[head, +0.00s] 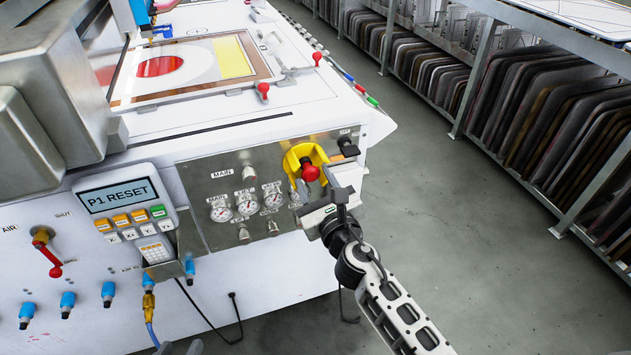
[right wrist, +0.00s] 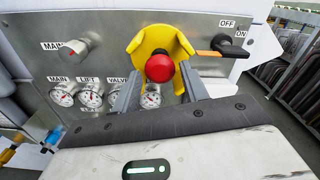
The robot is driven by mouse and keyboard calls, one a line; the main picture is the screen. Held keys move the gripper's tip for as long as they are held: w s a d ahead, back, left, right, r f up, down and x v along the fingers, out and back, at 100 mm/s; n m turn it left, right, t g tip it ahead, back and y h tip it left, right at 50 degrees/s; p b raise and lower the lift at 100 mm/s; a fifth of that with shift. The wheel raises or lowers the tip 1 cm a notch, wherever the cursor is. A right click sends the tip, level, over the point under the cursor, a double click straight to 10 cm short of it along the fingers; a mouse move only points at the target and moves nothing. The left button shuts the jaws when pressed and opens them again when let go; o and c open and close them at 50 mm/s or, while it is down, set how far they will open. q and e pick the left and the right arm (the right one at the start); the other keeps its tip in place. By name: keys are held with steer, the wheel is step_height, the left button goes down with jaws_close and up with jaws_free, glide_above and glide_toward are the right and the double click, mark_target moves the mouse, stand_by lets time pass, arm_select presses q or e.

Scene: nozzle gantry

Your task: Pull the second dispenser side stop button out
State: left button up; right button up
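The stop button is a round red mushroom knob (head: 310,172) in a yellow guard (head: 293,158) at the right end of the grey side panel (head: 218,177). In the right wrist view the red knob (right wrist: 160,68) sits between the two fingers of my right gripper (right wrist: 160,88). The fingers are open, one on each side and below the knob, with gaps to it. In the head view my right gripper (head: 312,192) is just in front of the guard. Two grey tips of my left gripper (head: 180,348) show apart at the bottom edge, away from the button.
A black and orange OFF/ON switch (right wrist: 222,46) is right of the guard. Gauges (head: 247,203) and a MAIN knob (head: 249,173) are left of it. A control box (head: 124,198) reads "P1 RESET". A rack of dark panels (head: 560,125) stands right, beyond clear floor.

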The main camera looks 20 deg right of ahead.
arm_select(q)
steer(key=f+b, duration=0.1)
steer(key=b, duration=0.2)
arm_select(e)
steer(key=s, duration=1.6)
steer(key=shift+d, duration=0.25)
arm_select(q)
steer(key=shift+d+f, duration=0.1)
steer(key=shift+f, duration=0.05)
steer(key=r+p, duration=0.1)
steer(key=p, duration=0.1)
steer(key=r+p, duration=0.1)
steer(key=p, duration=0.2)
steer(key=r+p, duration=0.1)
steer(key=p, duration=0.2)
steer(key=shift+a+r+g, duration=0.1)
steer(key=shift+a+g, duration=0.2)
steer(key=shift+a, duration=0.05)
arm_select(e)
steer(key=s+a+f+n+g+y, duration=0.1)
steer(key=s+f+n+g, duration=0.1)
steer(key=n, duration=1.5)
steer(key=s+a+f+n+g+y, duration=0.1)
steer(key=s+n+g, duration=0.3)
steer(key=n, duration=1.3)
steer(key=shift+s+a+f+n+g+y, duration=0.3)
steer(key=shift+s+f+g+y, duration=0.1)
steer(key=shift+f+g+y, duration=0.15)
